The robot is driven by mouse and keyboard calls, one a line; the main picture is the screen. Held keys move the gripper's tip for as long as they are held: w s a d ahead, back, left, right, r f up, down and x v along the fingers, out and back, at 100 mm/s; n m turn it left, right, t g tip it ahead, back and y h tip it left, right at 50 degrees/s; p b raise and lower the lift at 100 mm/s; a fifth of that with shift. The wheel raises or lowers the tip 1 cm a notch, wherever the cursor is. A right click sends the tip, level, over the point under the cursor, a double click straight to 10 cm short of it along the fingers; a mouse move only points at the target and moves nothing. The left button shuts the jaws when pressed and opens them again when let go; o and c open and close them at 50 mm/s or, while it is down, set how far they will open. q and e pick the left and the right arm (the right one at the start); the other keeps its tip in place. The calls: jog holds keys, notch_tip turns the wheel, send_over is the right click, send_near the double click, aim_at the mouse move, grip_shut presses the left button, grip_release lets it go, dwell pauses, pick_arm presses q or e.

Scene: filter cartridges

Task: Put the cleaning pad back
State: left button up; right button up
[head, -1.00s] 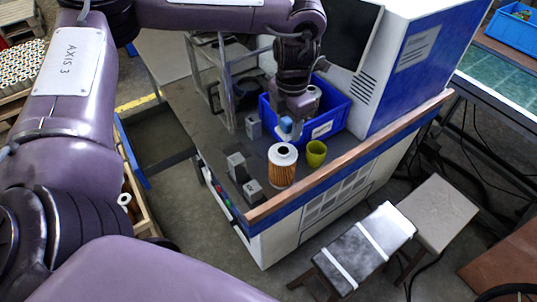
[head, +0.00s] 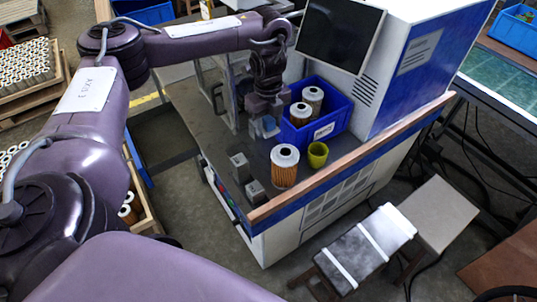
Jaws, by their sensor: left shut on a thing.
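My left gripper (head: 263,122) is over the machine's worktop, left of the blue bin. It is shut on a small light-blue piece, which looks like the cleaning pad (head: 270,126); the fingers partly hide it. I cannot tell whether the pad touches anything below it. A filter cartridge (head: 285,166) with an orange-brown pleated side stands upright on the worktop, in front of the bin. A yellow-green cup (head: 317,154) stands to its right. My right gripper is not in view.
The blue bin (head: 328,132) holds two cartridges (head: 312,97). Grey blocks (head: 238,166) stand at the worktop's left front. A copper-coloured edge strip (head: 350,146) borders the front. A monitor (head: 340,38) rises behind the bin. Stools (head: 437,214) stand on the floor at right.

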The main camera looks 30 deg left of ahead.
pick_arm(q)
jog(key=b, duration=0.3)
send_over(268, 159)
notch_tip(268, 159, down, 9)
jog(key=shift+d, duration=0.1)
jog(key=shift+s+f, duration=0.1)
jog(key=shift+f, duration=0.5)
notch_tip(268, 159, down, 2)
jog(key=shift+f, duration=0.35)
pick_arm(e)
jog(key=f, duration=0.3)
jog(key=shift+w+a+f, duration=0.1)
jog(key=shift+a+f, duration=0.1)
pick_arm(q)
jog(key=shift+f, duration=0.2)
jog(key=o, duration=1)
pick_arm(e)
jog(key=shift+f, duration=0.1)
